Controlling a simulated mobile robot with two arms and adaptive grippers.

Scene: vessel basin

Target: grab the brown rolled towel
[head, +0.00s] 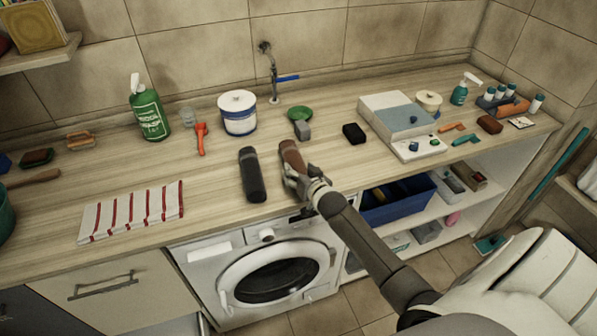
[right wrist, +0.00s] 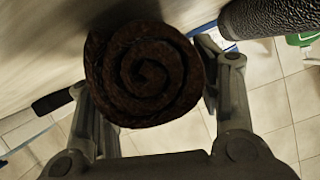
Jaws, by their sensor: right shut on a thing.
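The brown rolled towel (head: 291,154) lies near the counter's front edge in the head view, above the washing machine. In the right wrist view its spiral end (right wrist: 146,72) faces the camera. My right gripper (head: 298,181) is shut on the brown towel, with one finger on each side of it. The gripper hides the near part of the towel in the head view. Whether the towel touches the counter is hard to tell. My left gripper is not in view.
A dark grey roll (head: 252,175) lies just left of the brown towel; it also shows in the right wrist view (right wrist: 272,17). Behind are a green scoop (head: 300,115) and a white tub (head: 238,113). A black block (head: 354,133) sits to the right. The counter between is clear.

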